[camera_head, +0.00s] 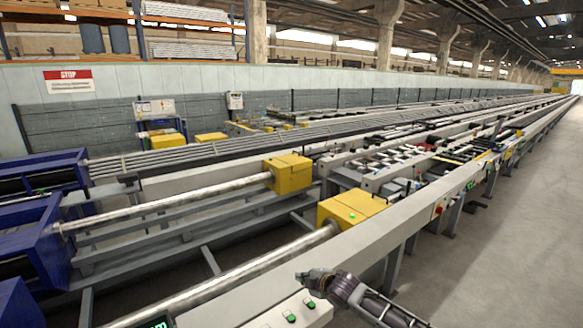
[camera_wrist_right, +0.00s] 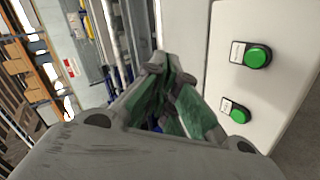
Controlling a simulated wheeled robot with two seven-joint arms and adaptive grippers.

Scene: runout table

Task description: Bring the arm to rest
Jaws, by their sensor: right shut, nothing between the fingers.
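My right gripper (camera_head: 312,281) shows at the bottom of the head view, its arm coming in from the lower right. It is in front of a light grey control panel with green push buttons (camera_head: 291,318). In the right wrist view the gripper (camera_wrist_right: 165,62) has its fingertips together with nothing between them. Two green buttons, an upper one (camera_wrist_right: 257,56) and a lower one (camera_wrist_right: 240,116), sit on the panel (camera_wrist_right: 225,75) to the right of the fingers. I cannot tell the exact distance between fingers and panel. My left gripper is not in view.
The long runout table (camera_head: 400,222) runs from the lower left to the far right. Yellow housings (camera_head: 352,207) and blue frames (camera_head: 40,230) stand along it. The grey floor (camera_head: 510,240) at right is clear.

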